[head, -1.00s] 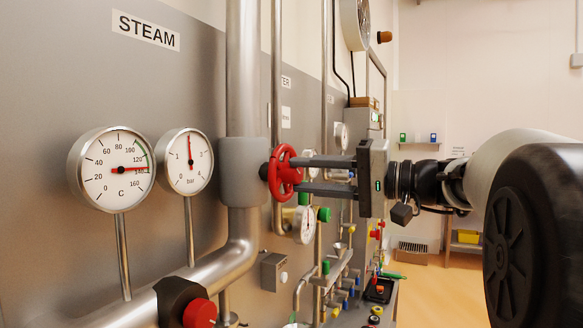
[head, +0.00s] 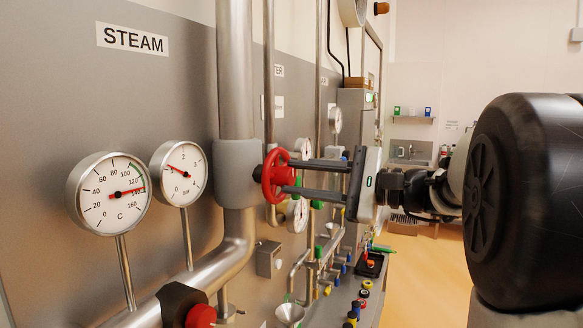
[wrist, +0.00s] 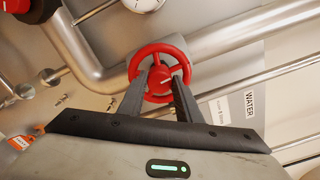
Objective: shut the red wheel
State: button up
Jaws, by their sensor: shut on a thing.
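The red wheel (head: 269,178) sits on a valve on the thick vertical steel pipe to the right of the STEAM sign (head: 133,39). My gripper (head: 290,176) reaches it from the right, with its two dark fingers shut on the wheel. In the wrist view the fingertips (wrist: 169,76) lie within the ring of the red wheel (wrist: 160,48), against its inner parts. The exact contact is partly hidden. The bar gauge (head: 180,173) has its needle near 1. The temperature gauge (head: 108,194) points at roughly 130 to 140 C.
A red knob on a black body (head: 201,316) stands low at the front. A funnel (head: 289,314), small valves and thin pipes crowd the panel below and behind the wheel. A WATER label (wrist: 249,103) shows in the wrist view. Open floor (head: 418,265) lies to the right.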

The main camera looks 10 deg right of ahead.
jog(key=shift+m+p, duration=0.4)
jog(key=shift+m, duration=0.2)
jog(key=o, duration=1)
jog(key=shift+o, duration=0.2)
jog(key=v, duration=1.7)
jog(key=shift+s+d, duration=0.15)
jog(key=shift+b, duration=0.3)
